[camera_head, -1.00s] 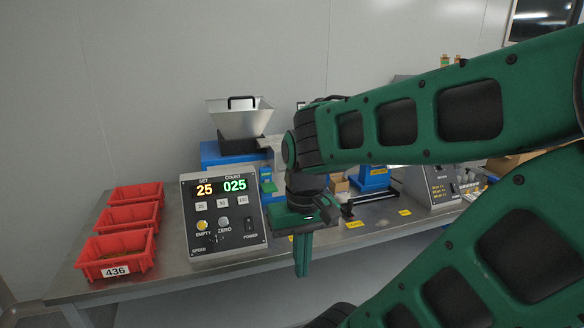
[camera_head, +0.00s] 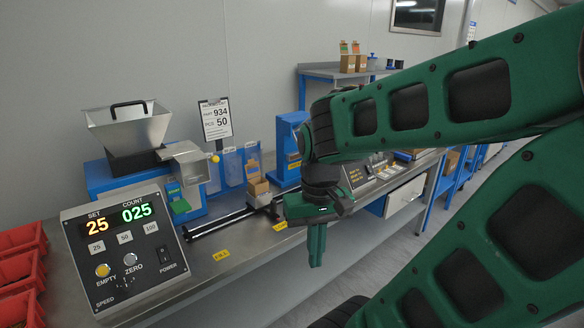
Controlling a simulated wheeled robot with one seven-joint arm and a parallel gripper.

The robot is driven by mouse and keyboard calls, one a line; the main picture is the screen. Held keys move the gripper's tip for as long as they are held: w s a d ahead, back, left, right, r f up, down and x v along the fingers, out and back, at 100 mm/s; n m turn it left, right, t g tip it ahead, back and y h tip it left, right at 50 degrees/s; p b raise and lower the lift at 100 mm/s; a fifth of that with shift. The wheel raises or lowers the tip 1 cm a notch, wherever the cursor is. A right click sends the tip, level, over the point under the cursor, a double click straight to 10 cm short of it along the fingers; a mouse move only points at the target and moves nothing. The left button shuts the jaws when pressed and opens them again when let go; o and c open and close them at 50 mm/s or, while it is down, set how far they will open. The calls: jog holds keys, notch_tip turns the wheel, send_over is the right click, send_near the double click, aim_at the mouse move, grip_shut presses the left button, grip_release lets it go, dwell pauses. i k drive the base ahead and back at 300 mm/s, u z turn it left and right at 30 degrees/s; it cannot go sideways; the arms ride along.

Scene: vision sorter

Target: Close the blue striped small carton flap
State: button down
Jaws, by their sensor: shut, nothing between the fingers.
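My gripper (camera_head: 317,246) is shut and empty, pointing down in front of the bench's front edge. A small brown carton (camera_head: 258,192) stands on the bench at the end of the rail, left of my gripper and apart from it. Its top looks open, with a flap standing up; I cannot make out blue stripes on it. Two more brown cartons (camera_head: 347,64) with coloured upright tops, one orange and one green, stand on the back shelf, far from my gripper.
A counting machine (camera_head: 125,245) showing 25 and 025 stands at the front left, with a metal hopper (camera_head: 128,130) behind it. A sign (camera_head: 215,119) reads 934 and 50. Red bins (camera_head: 20,275) are at the left edge.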

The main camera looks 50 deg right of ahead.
aim_at(253, 170)
jog(key=z, duration=0.35)
jog(key=k, duration=0.4)
jog(key=z, duration=0.55)
jog(key=i, duration=1.6)
jog(key=u, duration=0.3)
